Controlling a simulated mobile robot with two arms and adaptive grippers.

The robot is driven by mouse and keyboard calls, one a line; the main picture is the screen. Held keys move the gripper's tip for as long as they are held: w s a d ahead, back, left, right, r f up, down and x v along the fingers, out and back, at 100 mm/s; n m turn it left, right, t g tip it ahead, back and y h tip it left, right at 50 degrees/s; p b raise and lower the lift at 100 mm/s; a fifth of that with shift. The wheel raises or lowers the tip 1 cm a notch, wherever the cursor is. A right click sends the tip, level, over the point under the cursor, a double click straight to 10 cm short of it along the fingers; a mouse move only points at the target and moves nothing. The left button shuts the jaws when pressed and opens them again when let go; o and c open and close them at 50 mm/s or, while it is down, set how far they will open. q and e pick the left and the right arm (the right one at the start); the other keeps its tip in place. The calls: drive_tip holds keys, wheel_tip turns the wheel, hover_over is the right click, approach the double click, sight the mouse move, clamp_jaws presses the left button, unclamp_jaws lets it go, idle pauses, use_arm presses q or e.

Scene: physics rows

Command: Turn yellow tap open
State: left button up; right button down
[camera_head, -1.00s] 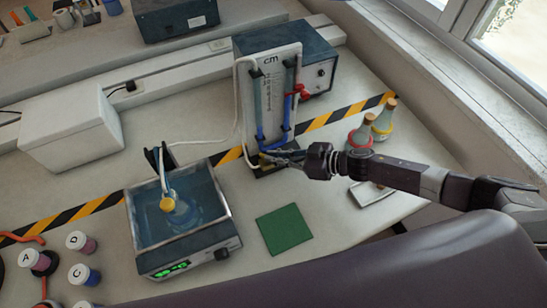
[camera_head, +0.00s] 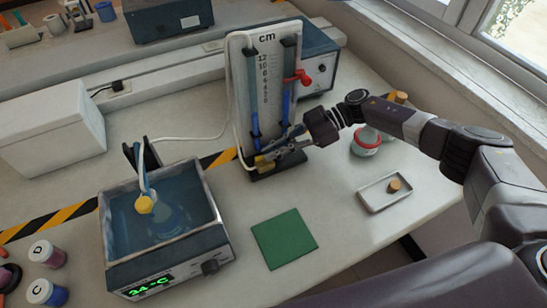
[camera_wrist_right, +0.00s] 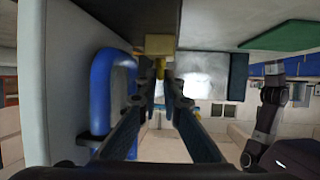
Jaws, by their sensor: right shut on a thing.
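The yellow tap (camera_head: 263,162) is low on the front of the manometer board (camera_head: 265,85), just above its dark base. My right gripper (camera_head: 280,154) reaches it from the right and is shut on it, partly hiding it. In the right wrist view, the tap's yellow block and thin stem (camera_wrist_right: 160,47) show at the far end between the fingers (camera_wrist_right: 160,92). A thick blue tube (camera_wrist_right: 110,80) runs close beside the fingers there. How far the tap is turned cannot be told. My left gripper is not in view.
A red tap (camera_head: 298,77) sits higher on the board's right side. The water bath (camera_head: 115,238) with a yellow-capped flask stands to the left. A bottle with a red ring (camera_head: 366,142) and a small tray (camera_head: 372,203) are near my right arm. The green mat (camera_head: 284,238) is clear.

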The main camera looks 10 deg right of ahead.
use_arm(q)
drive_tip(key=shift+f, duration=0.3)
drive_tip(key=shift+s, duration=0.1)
use_arm(e)
drive_tip(key=c, duration=2.1)
unclamp_jaws()
drive_tip(key=shift+w+d+r, duration=0.15)
drive_tip(key=shift+d+r, duration=0.05)
drive_tip(key=shift+d, duration=0.15)
drive_tip(key=v, duration=0.7)
drive_tip(key=shift+d, duration=0.15)
